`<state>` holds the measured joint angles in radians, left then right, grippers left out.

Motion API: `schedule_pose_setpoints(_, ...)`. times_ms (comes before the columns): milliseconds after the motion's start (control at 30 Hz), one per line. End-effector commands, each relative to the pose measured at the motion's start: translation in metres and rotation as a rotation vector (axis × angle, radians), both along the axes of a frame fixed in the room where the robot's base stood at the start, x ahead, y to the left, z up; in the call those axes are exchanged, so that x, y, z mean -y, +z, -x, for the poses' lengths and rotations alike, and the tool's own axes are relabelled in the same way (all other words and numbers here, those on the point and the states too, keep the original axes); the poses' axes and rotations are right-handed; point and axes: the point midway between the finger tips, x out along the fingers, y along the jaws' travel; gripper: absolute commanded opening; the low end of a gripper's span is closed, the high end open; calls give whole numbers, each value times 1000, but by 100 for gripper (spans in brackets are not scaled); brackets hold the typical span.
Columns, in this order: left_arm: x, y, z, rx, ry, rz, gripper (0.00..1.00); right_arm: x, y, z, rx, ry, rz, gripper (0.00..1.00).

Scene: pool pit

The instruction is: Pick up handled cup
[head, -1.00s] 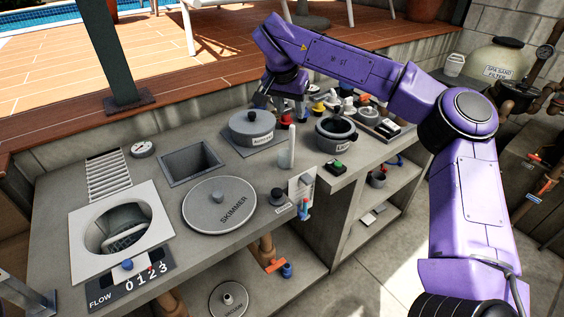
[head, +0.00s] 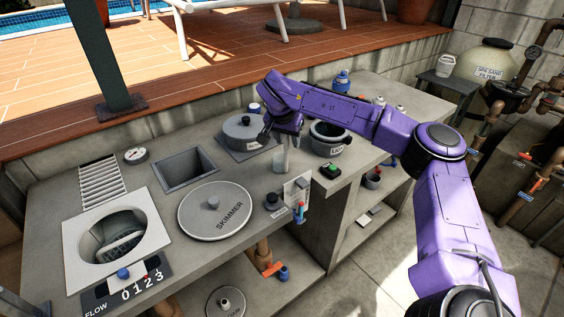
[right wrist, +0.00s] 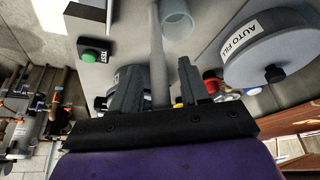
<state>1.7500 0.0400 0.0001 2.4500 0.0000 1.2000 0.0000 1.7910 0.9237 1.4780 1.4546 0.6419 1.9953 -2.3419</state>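The handled cup is a small pale translucent cup (head: 281,162) on the counter, between a lidded grey pot and a counter edge; in the right wrist view its rim (right wrist: 177,20) shows at the top. A pale upright rod, seemingly its handle (right wrist: 157,65), rises beside the rim and passes between my right gripper's fingers. My right gripper (head: 283,138) is over the cup in the head view. In the wrist view its two dark fingers (right wrist: 158,88) are apart, with gaps on both sides of the rod. My left gripper is not in view.
The lidded AUTO FILL pot (head: 247,132) stands close behind left, and an open grey pot (head: 328,140) to the right. A green button box (head: 330,170), the SKIMMER lid (head: 215,210) and a square opening (head: 186,167) surround the spot. The counter's front edge is near.

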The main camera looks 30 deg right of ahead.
Motion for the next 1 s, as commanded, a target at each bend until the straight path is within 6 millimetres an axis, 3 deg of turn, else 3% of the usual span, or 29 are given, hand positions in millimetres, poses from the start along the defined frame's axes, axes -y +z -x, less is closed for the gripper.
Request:
schedule_pose_setpoints(33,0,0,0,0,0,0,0,0,0,0,0,0,0,28)
schedule_pose_setpoints(100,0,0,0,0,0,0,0,0,0,0,0,0,0,5)
schedule_pose_setpoints(133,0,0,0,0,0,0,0,0,0,0,0,0,0,0)
schedule_pose_setpoints(567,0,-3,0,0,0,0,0,0,6,0,2,-1,1,0)
schedule_pose_setpoints(733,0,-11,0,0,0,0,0,-1,34,-1,8,-1,3,0)
schedule_pose_setpoints(933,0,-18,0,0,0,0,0,-24,88,40,10,4,3,0)
schedule_pose_setpoints(1000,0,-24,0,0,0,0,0,-34,98,58,7,5,4,0)
